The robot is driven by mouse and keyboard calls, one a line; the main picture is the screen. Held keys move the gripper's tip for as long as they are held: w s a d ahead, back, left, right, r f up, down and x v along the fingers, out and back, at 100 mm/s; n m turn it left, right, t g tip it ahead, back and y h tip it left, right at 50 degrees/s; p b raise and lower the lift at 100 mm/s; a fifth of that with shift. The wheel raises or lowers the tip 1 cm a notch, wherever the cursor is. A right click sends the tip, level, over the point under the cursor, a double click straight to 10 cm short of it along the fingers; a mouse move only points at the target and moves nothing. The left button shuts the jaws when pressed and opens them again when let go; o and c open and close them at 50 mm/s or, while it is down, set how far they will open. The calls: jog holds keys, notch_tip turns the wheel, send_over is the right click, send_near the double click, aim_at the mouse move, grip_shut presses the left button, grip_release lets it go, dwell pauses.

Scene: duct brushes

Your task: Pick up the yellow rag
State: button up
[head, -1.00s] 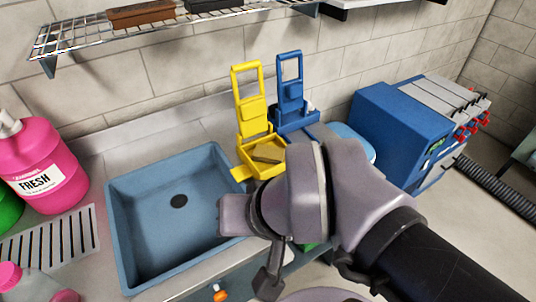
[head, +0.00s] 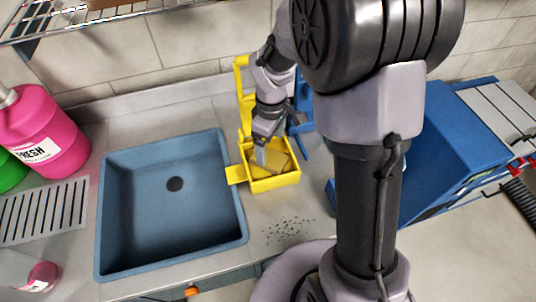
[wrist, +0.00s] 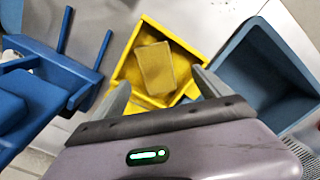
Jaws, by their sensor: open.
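The yellow rag (wrist: 157,68) lies folded inside the yellow tray (wrist: 189,44) in the wrist view. In the head view the rag (head: 278,160) is partly hidden by my gripper (head: 263,150), and the tray (head: 275,184) stands just right of the sink. In the wrist view my gripper (wrist: 162,88) is open, its two fingers apart and empty. The rag shows ahead of the fingers and between them. I cannot tell how high the fingertips are above the rag.
The blue sink (head: 172,255) adjoins the tray's left side; it also shows in the wrist view (wrist: 262,68). A blue holder (wrist: 40,85) is on the tray's other side. A pink jug (head: 45,135) stands far left.

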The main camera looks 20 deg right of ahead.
aim_at(271, 157)
notch_tip(271, 157, down, 2)
jog(key=shift+f, duration=0.1)
jog(key=f+b, duration=0.2)
jog(key=f, duration=0.1)
jog(key=f+b, duration=0.1)
jog(key=f, duration=0.1)
jog(key=shift+w+d+f, duration=0.15)
jog(key=shift+w+d, duration=0.05)
jog(key=shift+w, duration=0.2)
jog(key=shift+r, duration=0.2)
jog(key=c, duration=1.6)
jog(key=shift+s+a+r+p, duration=0.15)
jog(key=shift+r+p, duration=0.45)
jog(key=shift+r, duration=0.4)
jog(key=shift+s+d+r+p, duration=0.15)
jog(key=shift+r+p, duration=0.45)
jog(key=shift+r, duration=0.35)
jog(key=s+a, duration=0.2)
jog(key=s, duration=0.5)
jog(key=s+a+r+p, duration=0.1)
jog(key=s+a, duration=0.2)
jog(key=s, duration=0.4)
jog(key=shift+s+a, duration=0.2)
jog(key=shift+a, duration=0.15)
